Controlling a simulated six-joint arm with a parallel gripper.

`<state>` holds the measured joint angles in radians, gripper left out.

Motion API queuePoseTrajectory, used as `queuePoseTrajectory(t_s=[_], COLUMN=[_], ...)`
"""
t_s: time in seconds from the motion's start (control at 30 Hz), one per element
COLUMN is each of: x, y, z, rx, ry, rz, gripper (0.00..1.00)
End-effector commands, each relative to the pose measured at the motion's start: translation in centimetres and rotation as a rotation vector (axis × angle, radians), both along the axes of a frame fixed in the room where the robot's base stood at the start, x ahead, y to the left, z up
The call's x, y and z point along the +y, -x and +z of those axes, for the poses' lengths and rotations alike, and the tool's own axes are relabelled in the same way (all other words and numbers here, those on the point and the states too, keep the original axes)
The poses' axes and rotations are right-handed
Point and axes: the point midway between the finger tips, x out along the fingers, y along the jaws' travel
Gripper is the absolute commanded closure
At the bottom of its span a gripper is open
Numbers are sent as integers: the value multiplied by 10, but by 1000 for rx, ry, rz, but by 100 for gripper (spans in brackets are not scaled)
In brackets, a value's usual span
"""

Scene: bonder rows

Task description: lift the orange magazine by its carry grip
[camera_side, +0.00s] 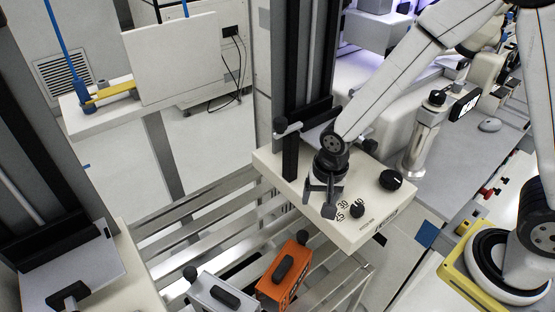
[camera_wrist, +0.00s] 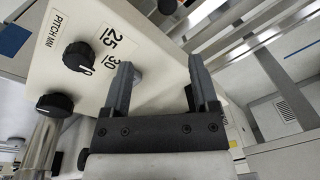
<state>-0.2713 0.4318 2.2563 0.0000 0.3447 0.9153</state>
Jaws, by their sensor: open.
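The orange magazine (camera_side: 286,284) sits at the bottom middle of the side view, among metal rails. Its dark carry grip (camera_side: 283,268) runs along its top. My gripper (camera_side: 321,203) is above and to the right of it in the picture, over the white panel with pitch markings, and apart from the magazine. In the wrist view my gripper (camera_wrist: 160,75) has its two fingers spread with nothing between them. The orange magazine does not show in the wrist view.
A grey magazine (camera_side: 215,295) with a dark grip stands just left of the orange one. The white pitch panel (camera_side: 352,228) with black knobs (camera_side: 391,180) lies below my gripper. It also fills the left of the wrist view (camera_wrist: 110,25). Metal rails (camera_side: 190,232) run left of it.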

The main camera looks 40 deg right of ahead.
Motion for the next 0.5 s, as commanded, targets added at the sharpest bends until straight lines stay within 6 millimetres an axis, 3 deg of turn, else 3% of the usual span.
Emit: queuePoseTrajectory(t_s=[0.3, 0.5], x=[57, 84], y=[-6, -3], z=[-54, -84], rx=[72, 100], ry=[-12, -5], rz=[-318, -486], gripper=[24, 24])
